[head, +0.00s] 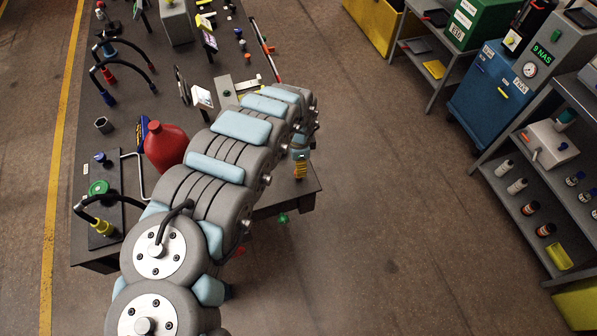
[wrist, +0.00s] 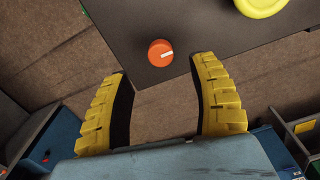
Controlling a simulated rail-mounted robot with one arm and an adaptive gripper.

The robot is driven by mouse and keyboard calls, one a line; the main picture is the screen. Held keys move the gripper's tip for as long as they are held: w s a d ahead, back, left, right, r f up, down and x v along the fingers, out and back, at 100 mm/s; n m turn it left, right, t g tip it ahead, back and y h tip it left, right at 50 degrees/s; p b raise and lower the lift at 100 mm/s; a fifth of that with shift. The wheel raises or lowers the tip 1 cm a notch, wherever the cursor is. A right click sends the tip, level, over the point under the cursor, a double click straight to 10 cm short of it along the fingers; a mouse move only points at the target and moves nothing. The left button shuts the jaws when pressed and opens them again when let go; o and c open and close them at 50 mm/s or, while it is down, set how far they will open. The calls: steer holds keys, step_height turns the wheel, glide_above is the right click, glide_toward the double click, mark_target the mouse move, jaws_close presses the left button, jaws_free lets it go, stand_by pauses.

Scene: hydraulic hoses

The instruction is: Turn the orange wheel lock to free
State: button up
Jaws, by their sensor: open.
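The orange wheel lock (wrist: 158,56) is a round orange knob with a white mark on its face. It is on the dark panel or tabletop (wrist: 215,30), near its edge, in the wrist view. My gripper (wrist: 161,69) has its two yellow ribbed fingers spread wide with nothing between them. I cannot make out the wheel lock there.
A yellow round part (wrist: 262,5) is at the wrist view's top edge. On the dark table (head: 136,40) stand a red jug (head: 165,147), black hoses and small fittings. A blue cabinet (head: 487,85) and shelves stand at right. The floor between is clear.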

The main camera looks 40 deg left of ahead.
steer(key=shift+f, duration=3.05)
steer(key=shift+a, duration=0.1)
jaws_close()
